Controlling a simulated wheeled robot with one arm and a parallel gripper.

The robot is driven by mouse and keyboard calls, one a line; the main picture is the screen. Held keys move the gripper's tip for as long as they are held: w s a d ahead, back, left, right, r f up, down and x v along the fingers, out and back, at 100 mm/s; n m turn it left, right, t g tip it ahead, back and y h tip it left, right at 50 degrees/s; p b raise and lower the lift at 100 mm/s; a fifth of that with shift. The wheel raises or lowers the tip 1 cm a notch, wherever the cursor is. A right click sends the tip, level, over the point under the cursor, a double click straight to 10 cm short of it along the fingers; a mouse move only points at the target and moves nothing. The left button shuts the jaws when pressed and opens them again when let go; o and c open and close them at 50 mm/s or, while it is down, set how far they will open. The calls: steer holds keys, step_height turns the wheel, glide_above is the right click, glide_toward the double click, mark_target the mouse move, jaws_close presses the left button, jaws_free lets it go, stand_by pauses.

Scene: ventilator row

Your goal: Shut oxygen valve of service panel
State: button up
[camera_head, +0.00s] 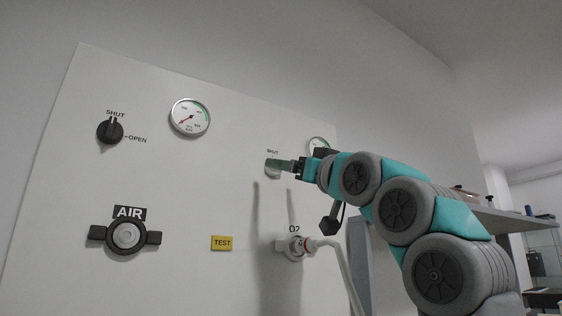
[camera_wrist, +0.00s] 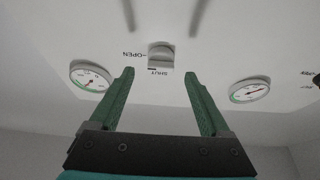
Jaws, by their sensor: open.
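The service panel (camera_head: 60,220) is a white board on the wall. Its oxygen valve knob (camera_wrist: 161,54) is a pale block above the O2 outlet (camera_head: 293,246), with SHUT and OPEN printed beside it. The wrist view shows these labels upside down. I cannot tell which mark the knob points to. In the head view the knob is mostly hidden by my gripper (camera_head: 272,164). My gripper, also in the wrist view (camera_wrist: 160,73), is open and empty. Its green fingers point at the panel, one on each side of the knob in the picture, with visible gaps.
An AIR knob (camera_head: 110,131), black, and the AIR outlet (camera_head: 126,236) are at the left. A gauge (camera_head: 190,117) is at the upper left and another (camera_head: 319,146) behind my arm. A white hose (camera_head: 342,268) hangs from the O2 outlet. A yellow TEST label (camera_head: 222,243) is between outlets.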

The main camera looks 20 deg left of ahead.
steer(key=shift+p+x, duration=0.85)
steer(key=shift+x, duration=1.05)
jaws_close()
